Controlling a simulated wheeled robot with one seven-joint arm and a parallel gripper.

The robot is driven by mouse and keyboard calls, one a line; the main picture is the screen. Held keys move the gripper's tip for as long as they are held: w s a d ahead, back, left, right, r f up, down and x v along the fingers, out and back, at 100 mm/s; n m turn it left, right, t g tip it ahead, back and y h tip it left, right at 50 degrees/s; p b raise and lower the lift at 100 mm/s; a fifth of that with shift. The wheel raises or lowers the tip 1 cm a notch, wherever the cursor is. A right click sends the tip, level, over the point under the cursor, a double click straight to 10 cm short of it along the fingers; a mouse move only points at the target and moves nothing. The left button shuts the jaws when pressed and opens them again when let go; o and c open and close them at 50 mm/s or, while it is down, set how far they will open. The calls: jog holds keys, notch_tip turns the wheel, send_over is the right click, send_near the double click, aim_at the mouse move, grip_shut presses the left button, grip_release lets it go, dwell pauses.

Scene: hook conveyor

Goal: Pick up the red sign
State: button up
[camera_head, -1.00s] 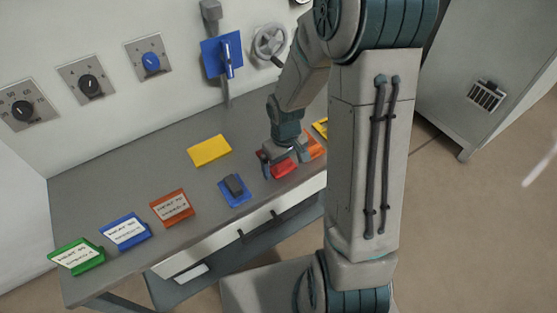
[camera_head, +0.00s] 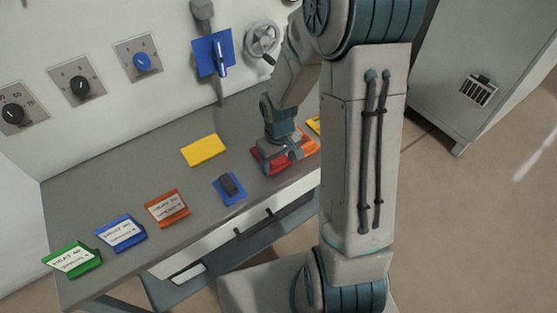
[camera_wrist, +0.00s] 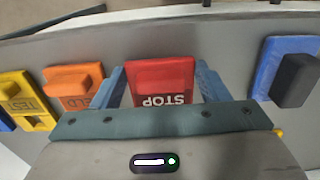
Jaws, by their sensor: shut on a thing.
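The red sign (camera_wrist: 160,82) shows upside-down STOP lettering in the wrist view, between the two blue fingers of my gripper (camera_wrist: 162,76). My gripper is shut on it, with one finger at each side. In the head view, my gripper (camera_head: 275,156) is low over the table's right part, and the red sign (camera_head: 268,166) is partly hidden beneath it. Whether the sign touches the table cannot be told.
An orange block (camera_wrist: 75,88) and a yellow block (camera_wrist: 27,97) lie left of the sign in the wrist view. A blue block with a dark top (camera_head: 229,188) is to its other side. A yellow plate (camera_head: 204,150) and labelled stands (camera_head: 167,208) share the grey table.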

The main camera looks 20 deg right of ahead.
notch_tip(320, 180, up, 4)
jog(key=shift+s+d, duration=0.1)
jog(key=s+d+r, duration=0.4)
jog(key=s+r, duration=0.2)
jog(key=s, duration=0.4)
jog(key=shift+s+r, duration=0.25)
jog(key=shift+s, duration=0.1)
